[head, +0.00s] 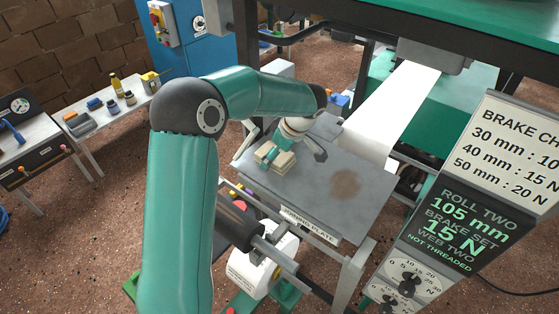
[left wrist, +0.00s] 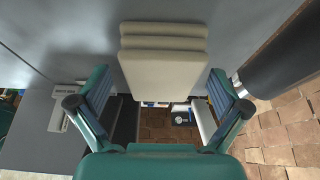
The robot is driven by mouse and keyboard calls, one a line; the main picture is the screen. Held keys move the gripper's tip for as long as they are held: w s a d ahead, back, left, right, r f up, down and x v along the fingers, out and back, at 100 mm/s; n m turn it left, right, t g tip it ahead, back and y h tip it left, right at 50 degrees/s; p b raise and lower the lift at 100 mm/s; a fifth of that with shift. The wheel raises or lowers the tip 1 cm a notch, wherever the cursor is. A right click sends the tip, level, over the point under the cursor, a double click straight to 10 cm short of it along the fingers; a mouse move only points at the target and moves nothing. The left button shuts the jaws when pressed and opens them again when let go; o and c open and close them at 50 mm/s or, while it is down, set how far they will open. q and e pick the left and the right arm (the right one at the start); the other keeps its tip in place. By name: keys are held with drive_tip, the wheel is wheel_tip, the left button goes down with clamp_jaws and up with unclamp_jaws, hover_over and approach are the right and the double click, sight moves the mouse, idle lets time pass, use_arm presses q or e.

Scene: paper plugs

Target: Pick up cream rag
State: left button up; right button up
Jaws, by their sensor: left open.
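The cream rag (head: 285,164) is a folded, layered pad on the grey metal plate (head: 325,165) in the head view. In the left wrist view the rag (left wrist: 165,65) shows as a thick pale stack at the top centre. My left gripper (head: 274,153) is at the rag in the head view, its green fingers close to it. In the left wrist view my left gripper (left wrist: 160,92) is open, with one finger on each side of the rag's near end. I see no grip on the rag. My right gripper is not in view.
A brown stain (head: 345,183) marks the plate to the right. A white paper web (head: 395,108) runs down behind it. A white roll (head: 265,262) sits below the plate's front edge. A brake sign panel (head: 460,220) stands at the right. A side bench (head: 110,115) is at the left.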

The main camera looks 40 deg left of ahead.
use_arm(q)
drive_tip(key=shift+f, duration=0.1)
idle(0.3)
drive_tip(key=c, duration=1.2)
